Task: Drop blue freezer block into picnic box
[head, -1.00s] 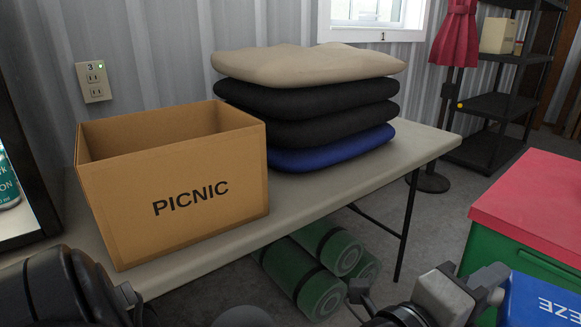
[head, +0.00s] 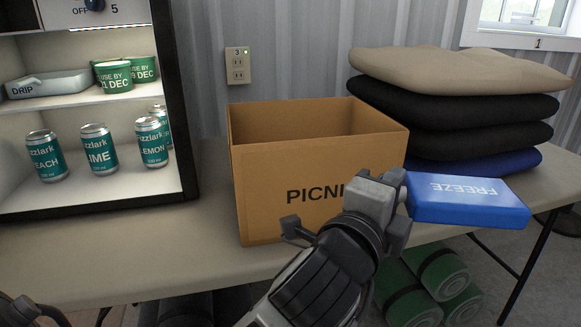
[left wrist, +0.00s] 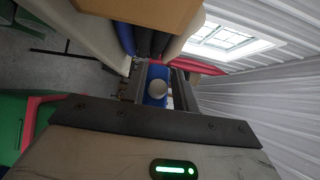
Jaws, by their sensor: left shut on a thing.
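The blue freezer block (head: 470,202), lettered FREEZE upside down in the head view, is held by its left end in my left gripper (head: 402,192). The gripper is shut on it. The block is in the air right of the picnic box, in front of the cushion stack. Its blue body also shows between the fingers in the left wrist view (left wrist: 155,73). The open cardboard picnic box (head: 262,190) stands on the table, and my left wrist hides part of its PICNIC lettering. Its floor is hidden. A cardboard-coloured surface (left wrist: 150,10) tops the left wrist view.
The table (head: 130,250) has clear room at its front left. A shelf unit (head: 178,90) with several cans stands left of the box. Stacked cushions (head: 450,105) are right of it. Green rolled mats (head: 435,270) lie under the table.

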